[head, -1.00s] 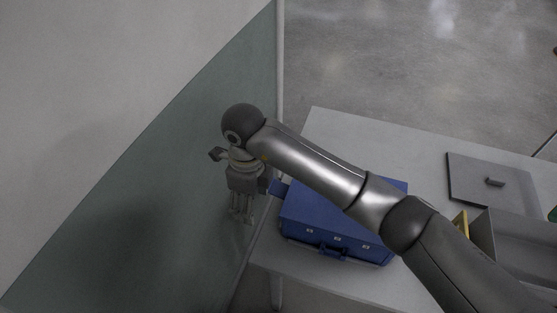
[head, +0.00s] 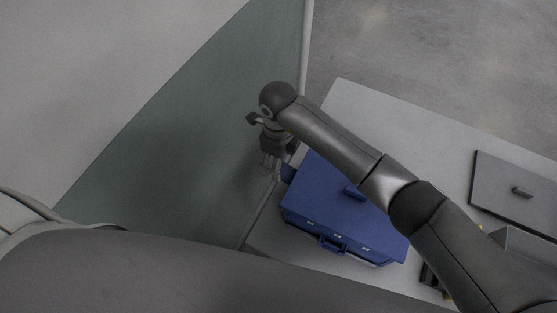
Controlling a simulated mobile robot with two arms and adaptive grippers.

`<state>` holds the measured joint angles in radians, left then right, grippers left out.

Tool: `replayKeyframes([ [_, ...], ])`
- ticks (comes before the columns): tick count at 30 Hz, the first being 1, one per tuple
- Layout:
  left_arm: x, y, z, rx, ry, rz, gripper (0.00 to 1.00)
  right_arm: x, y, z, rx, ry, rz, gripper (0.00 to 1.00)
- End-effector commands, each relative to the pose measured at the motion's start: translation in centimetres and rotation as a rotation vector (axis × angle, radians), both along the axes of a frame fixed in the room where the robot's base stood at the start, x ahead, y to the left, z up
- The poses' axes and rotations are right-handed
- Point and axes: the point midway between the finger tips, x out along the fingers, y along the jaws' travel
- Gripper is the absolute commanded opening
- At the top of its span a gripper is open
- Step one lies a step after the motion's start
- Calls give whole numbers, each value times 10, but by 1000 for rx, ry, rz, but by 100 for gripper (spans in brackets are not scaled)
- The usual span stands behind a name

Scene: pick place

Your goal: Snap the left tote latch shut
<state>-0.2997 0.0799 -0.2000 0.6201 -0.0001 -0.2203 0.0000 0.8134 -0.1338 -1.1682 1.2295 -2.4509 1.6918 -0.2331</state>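The blue tote (head: 325,210) is a closed case on the grey table, with a front handle (head: 332,246) and small pale fittings along its front. A small blue tab, the left latch (head: 288,173), sticks out from the tote's left end. My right gripper (head: 268,172) points downward just left of this tab, past the table's left edge. It looks close to the tab, but I cannot tell whether they touch. Its fingers are small and dark, so their opening is unclear. My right arm crosses over the tote's right part and hides it. My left gripper is out of view.
A flat grey lid (head: 515,190) with a knob lies on the table (head: 430,150) at right. A grey bin (head: 530,242) is partly hidden by my arm. A greenish wall panel (head: 190,140) stands left of the table. My own grey body part fills the lower left.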

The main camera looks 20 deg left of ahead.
Motion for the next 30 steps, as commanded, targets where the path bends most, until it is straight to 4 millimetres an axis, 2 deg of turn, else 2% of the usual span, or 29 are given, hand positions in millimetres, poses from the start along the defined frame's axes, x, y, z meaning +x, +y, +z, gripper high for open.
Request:
replayKeyframes([
  [6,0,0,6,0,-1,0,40,-1,1,-25,1,2,0,66],
  [17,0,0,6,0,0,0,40,0,0,-30,1,-1,1,66],
  [26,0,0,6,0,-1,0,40,0,0,-30,1,0,1,28],
  [30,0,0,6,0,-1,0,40,0,0,-29,10,-3,0,26],
])
